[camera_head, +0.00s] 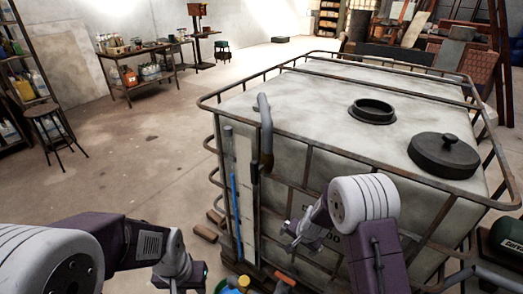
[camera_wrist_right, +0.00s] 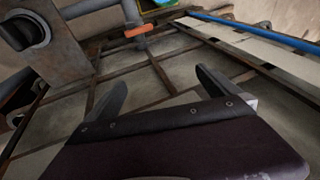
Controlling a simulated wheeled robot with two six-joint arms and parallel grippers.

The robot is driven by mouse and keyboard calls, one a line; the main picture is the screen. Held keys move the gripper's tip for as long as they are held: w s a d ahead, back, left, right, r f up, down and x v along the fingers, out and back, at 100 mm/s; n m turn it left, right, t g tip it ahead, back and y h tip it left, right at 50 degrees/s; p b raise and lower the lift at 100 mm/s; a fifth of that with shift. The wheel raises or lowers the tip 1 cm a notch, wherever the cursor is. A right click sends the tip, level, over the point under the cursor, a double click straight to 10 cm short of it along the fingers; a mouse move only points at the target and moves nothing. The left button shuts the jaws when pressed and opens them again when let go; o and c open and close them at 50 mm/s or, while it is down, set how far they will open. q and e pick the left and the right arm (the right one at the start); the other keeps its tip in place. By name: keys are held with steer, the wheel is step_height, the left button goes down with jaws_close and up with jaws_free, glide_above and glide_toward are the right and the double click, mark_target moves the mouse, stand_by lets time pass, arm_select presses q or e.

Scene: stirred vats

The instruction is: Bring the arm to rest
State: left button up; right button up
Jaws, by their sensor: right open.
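My right gripper (camera_head: 300,236) is in front of the near face of a large white vat (camera_head: 250,103) in a rusty metal cage. In the right wrist view the gripper's two fingers (camera_wrist_right: 158,88) stand apart with nothing between them, and the cage bars and pale vat wall lie beyond. My left arm comes in at the lower left. Its gripper (camera_head: 190,277) is low, left of the vat and near the bottom edge; its fingers are too unclear to read.
An open black neck (camera_head: 373,108) and a dark lid (camera_head: 445,152) are on the vat top. A grey hooked pipe (camera_head: 264,125) and a blue rod (camera_head: 236,215) stand at its left corner. A workbench (camera_head: 140,70) and stool (camera_head: 50,125) stand back left. The floor (camera_head: 150,150) between is clear.

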steer(key=s+d+r+n, duration=0.2)
steer(key=s+r, duration=0.2)
steer(key=r, duration=0.7)
steer(key=s+d+n+g, duration=0.3)
steer(key=s+n, duration=0.1)
steer(key=s, duration=1.3)
steer(key=shift+d+n+h+p, duration=0.15)
steer(key=shift+n+h+p, duration=0.15)
steer(key=shift+n, duration=0.1)
steer(key=shift+s+r, duration=0.1)
